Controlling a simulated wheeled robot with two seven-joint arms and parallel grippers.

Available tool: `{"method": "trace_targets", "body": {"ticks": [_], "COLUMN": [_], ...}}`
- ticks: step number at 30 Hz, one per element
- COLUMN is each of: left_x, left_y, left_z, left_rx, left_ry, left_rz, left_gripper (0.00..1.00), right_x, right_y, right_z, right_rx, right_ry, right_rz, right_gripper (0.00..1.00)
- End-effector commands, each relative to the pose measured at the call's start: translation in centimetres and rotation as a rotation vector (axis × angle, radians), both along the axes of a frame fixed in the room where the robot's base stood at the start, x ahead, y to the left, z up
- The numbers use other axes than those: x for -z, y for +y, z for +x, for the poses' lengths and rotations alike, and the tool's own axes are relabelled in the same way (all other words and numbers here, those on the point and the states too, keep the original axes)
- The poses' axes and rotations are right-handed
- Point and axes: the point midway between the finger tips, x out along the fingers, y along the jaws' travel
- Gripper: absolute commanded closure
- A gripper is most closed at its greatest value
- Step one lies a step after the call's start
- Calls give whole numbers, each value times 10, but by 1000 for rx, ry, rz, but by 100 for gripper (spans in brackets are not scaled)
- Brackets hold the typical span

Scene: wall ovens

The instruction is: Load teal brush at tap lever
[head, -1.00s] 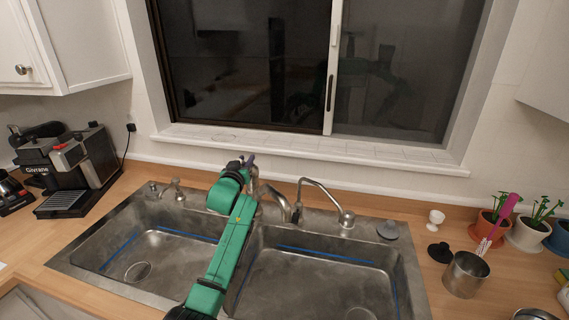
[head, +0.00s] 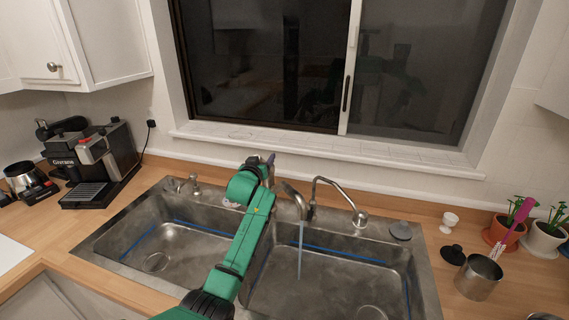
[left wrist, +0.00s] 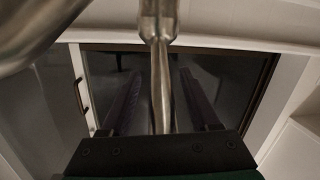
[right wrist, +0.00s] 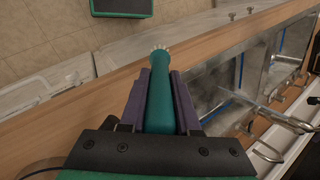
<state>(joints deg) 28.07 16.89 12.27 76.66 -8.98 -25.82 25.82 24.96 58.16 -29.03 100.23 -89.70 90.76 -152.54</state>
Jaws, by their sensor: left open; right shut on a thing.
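The tap (head: 325,188) stands behind the double sink (head: 180,240), and a stream of water (head: 300,250) falls into the right basin. My left gripper (head: 270,160) is at the back of the sink, left of the tap's spout. In the left wrist view the metal tap lever (left wrist: 159,50) runs between its two open fingers; I cannot tell whether they touch. My right gripper (right wrist: 160,95) is shut on the teal brush (right wrist: 160,85), whose pale bristle end points away beyond the fingertips. The right gripper and the teal brush are outside the head view.
A metal cup (head: 478,278) holding a pink brush (head: 520,212) stands on the counter right of the sink, beside potted plants (head: 545,235). A coffee machine (head: 100,160) stands left. The window (head: 320,70) is behind the tap.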

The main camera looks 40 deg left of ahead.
Motion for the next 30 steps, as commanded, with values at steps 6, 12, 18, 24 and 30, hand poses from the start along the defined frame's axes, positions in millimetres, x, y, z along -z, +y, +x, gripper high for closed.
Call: {"method": "trace_targets", "body": {"ticks": [6,12,18,24,30], "left_x": [-12,-15,-11,-12,-4], "left_y": [-16,-33,-43,-44,-49], "left_z": [-35,-74,-98,-101,-102], "left_rx": [1,0,0,0,8], "left_ry": [5,5,5,4,32], "left_rz": [-3,-3,-2,-2,-1], "left_gripper": [38,38,38,38,38], "right_x": [-41,-68,-61,-60,-60], "right_y": [0,0,0,0,0], "right_z": [0,0,0,0,0], "right_rx": [0,0,0,0,0], "right_ry": [0,0,0,0,0], "right_rz": [0,0,0,0,0], "right_gripper": [100,100,100,100,100]}}
